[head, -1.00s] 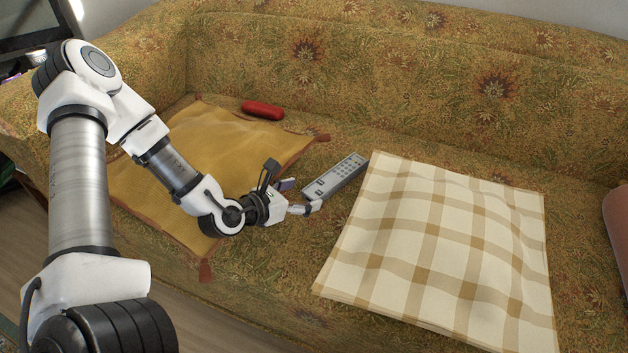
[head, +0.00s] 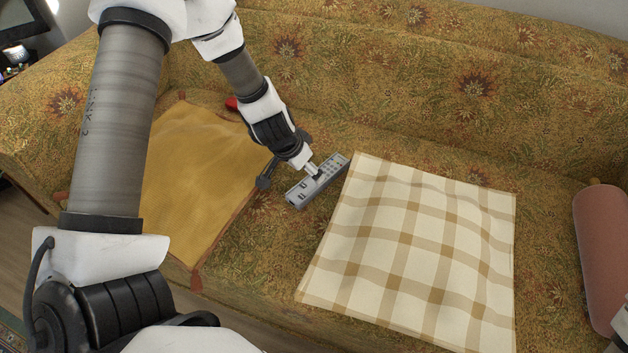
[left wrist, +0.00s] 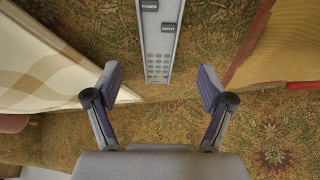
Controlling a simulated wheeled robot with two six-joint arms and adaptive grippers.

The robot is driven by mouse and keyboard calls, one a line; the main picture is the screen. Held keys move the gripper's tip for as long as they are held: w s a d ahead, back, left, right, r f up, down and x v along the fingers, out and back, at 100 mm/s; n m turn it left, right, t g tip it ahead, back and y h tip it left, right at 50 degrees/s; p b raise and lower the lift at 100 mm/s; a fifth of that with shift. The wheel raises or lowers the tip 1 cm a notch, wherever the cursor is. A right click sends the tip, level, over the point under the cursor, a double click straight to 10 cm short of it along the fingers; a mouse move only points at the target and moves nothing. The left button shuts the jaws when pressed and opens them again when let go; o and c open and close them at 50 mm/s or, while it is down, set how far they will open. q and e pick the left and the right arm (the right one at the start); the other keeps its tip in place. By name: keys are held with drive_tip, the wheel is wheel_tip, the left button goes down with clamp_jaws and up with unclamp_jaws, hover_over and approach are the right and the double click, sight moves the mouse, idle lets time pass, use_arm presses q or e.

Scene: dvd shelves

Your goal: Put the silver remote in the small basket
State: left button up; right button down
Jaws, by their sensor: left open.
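The silver remote (head: 303,192) lies on the patterned sofa seat, in the gap between the yellow cushion and the checked cushion. Its buttons face up. My left gripper (head: 290,178) is at the remote, pointing down, with its fingers spread. In the left wrist view the remote (left wrist: 158,45) reaches from the top edge down between the two open fingertips (left wrist: 160,85). A clear gap shows on either side of it, and nothing is gripped. The small basket is not in view. My right gripper is not in view.
The yellow cushion (head: 195,190) lies left of the remote and the checked cushion (head: 420,250) close on its right. A red object (head: 231,103) lies behind, partly hidden by my arm. A pinkish roll (head: 603,255) stands at the far right.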

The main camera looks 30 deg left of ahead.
sight(313, 182)
use_arm(q)
drive_tip(key=b+x, duration=0.1)
drive_tip(key=x, duration=0.1)
drive_tip(key=b+x, duration=0.4)
drive_tip(key=x, duration=0.1)
drive_tip(key=shift+s+f, duration=0.15)
drive_tip(key=shift+s, duration=0.15)
drive_tip(key=shift+w, duration=0.15)
drive_tip(key=shift+r, duration=0.25)
drive_tip(key=shift+c, duration=0.3)
drive_tip(key=c, duration=1.3)
drive_tip(key=shift+c, duration=0.2)
